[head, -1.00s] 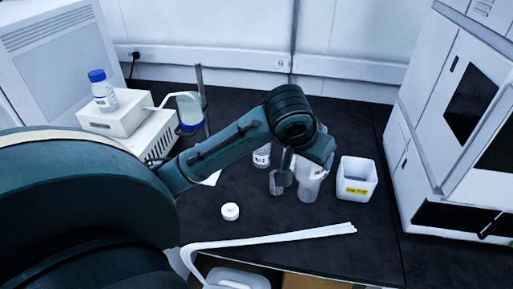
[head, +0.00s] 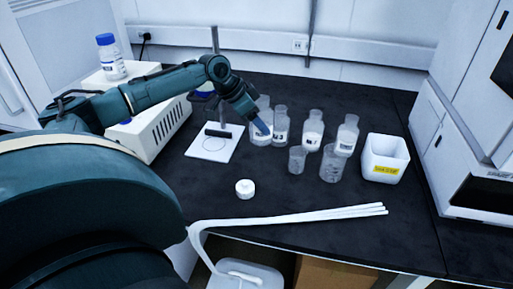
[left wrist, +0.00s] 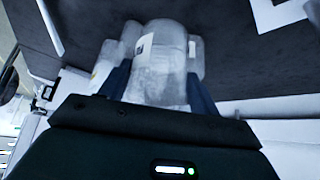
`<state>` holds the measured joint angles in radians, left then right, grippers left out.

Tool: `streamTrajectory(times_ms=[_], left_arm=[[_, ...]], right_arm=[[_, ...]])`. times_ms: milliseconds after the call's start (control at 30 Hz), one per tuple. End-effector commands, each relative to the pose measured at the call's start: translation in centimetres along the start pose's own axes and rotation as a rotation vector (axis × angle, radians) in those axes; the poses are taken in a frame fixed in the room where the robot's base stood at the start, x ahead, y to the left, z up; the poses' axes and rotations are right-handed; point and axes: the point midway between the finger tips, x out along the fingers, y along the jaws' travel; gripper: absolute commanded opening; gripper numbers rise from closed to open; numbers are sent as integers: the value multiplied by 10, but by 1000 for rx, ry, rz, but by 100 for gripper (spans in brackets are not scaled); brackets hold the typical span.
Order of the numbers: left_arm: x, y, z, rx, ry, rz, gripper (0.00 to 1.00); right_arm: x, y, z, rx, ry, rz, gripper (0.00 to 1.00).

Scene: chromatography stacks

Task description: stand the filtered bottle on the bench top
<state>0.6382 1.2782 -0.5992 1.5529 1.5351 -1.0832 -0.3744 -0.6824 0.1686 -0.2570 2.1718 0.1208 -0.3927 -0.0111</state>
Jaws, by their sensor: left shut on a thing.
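My left gripper (head: 262,130) is shut on a clear bottle (left wrist: 165,60), low over or at the bench top (head: 320,235) beside the other bottles. In the left wrist view its fingers (left wrist: 158,92) lie on both sides of the bottle, which bears a small pale label. I cannot read whether it is the filtered bottle, nor tell whether its base touches the bench. In the head view the held bottle (head: 262,107) is partly hidden by the gripper. My right gripper is not in view.
Labelled bottles (head: 313,131) stand close to the right, with a small beaker (head: 297,160) and a larger one (head: 331,166) in front. A white waste tub (head: 385,165) is further right.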

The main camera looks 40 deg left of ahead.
Motion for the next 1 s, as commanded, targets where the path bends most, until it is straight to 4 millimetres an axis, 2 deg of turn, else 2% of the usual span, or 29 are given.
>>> streamTrajectory(times_ms=[100, 333, 600, 1000], left_arm=[[18, 0, 13, -1, -4, 3, 30], [39, 0, 26, -1, -2, 1, 30], [73, 0, 48, -1, -2, 2, 30], [78, 0, 51, -1, -2, 1, 30]], right_arm=[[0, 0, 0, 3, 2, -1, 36], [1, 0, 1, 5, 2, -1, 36], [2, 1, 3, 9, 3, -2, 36], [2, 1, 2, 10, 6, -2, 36]])
